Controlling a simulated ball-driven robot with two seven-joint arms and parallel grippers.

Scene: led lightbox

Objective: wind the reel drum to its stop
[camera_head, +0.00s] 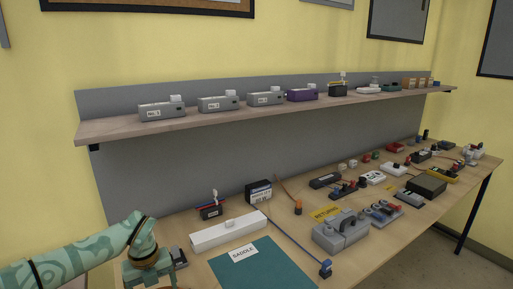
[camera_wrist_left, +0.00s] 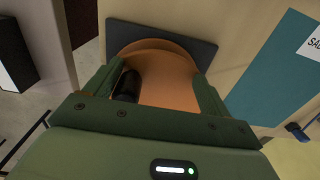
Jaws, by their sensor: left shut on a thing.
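The reel drum (camera_wrist_left: 165,75) is an orange round body on a dark grey base plate (camera_wrist_left: 204,51), at the table's near left edge. My left gripper (camera_wrist_left: 155,85) has its green fingers on either side of the drum and is shut on it. A short black knob (camera_wrist_left: 127,86) shows between the left finger and the drum. In the head view my left gripper (camera_head: 148,270) is at the lower left, and the drum is mostly hidden there. The drum's stop cannot be made out. My right gripper is not in view.
A teal mat labelled SADDLE (camera_head: 262,268) and a white bar-shaped box (camera_head: 228,231) lie right of my left gripper. A grey device (camera_head: 340,232) and several small parts stand farther right. A wall shelf (camera_head: 250,111) holds several labelled boxes.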

